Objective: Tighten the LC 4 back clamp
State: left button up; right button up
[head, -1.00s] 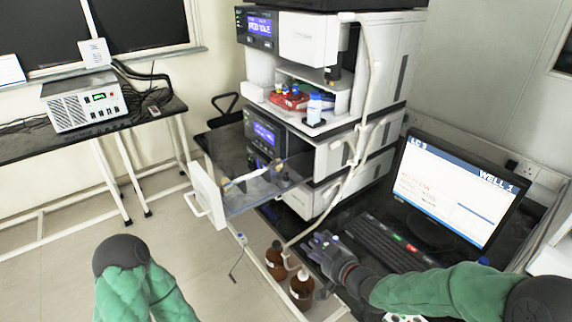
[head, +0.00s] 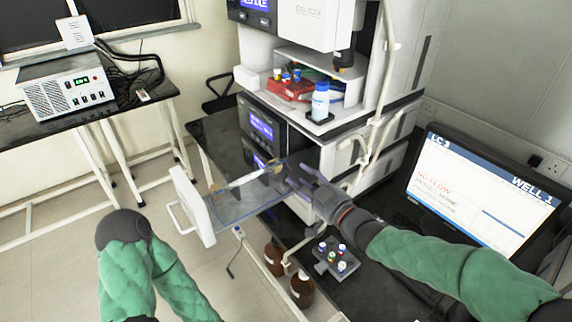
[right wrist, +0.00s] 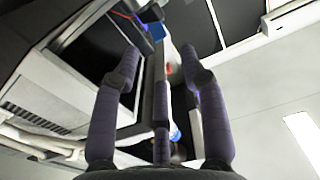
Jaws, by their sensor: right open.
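An open drawer (head: 201,214) with a clear floor sticks out of the instrument stack in the head view. A thin white column (head: 245,179) lies across it, with a dark holder or clamp near its far end (head: 273,168) and another near its front end (head: 218,188). My right gripper (head: 298,176) is open and empty, at the drawer's right side close to the far holder; I cannot tell whether they touch. In the right wrist view its dark fingers (right wrist: 160,75) are spread apart. My left arm shows at the lower left, its gripper out of view.
The monitor (head: 488,190) at the right reads LC 3. A small vial rack (head: 337,257) stands on the bench below my right forearm. Brown bottles (head: 301,288) stand lower down. A grey box (head: 65,88) sits on the left table. A vial tray and bottle sit on the stack.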

jog(key=b+x, duration=0.2)
jog(key=x, duration=0.5)
jog(key=shift+w+a, duration=0.15)
jog(key=shift+w, duration=0.1)
